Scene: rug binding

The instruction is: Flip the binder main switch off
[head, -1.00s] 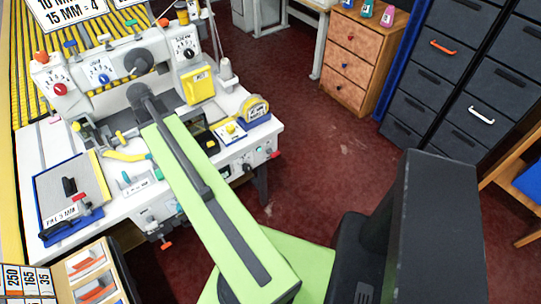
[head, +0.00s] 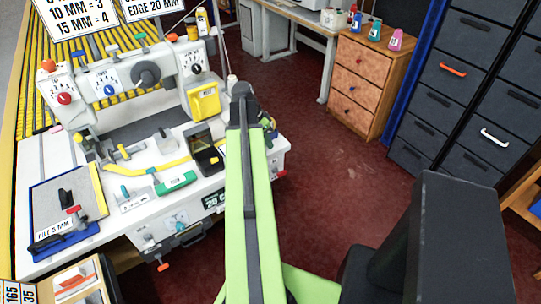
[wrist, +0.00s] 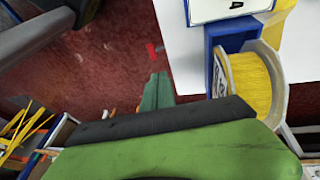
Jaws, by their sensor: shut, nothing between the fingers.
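The white binder machine (head: 115,190) stands at the left in the head view. Its front panel has a teal knob (head: 180,226) and an orange-red handle (head: 163,267). A small red part (head: 281,173) shows at its right end, partly behind my arm; I cannot tell whether it is the main switch. My gripper is shut and empty. My arm hides it in the head view.
A yellow tape spool (wrist: 254,85) in a blue holder stands close to the right of my gripper. A yellow box (head: 204,102) and black open case (head: 205,152) sit on the machine. Red floor (head: 330,190) is clear toward the wooden drawers (head: 360,80).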

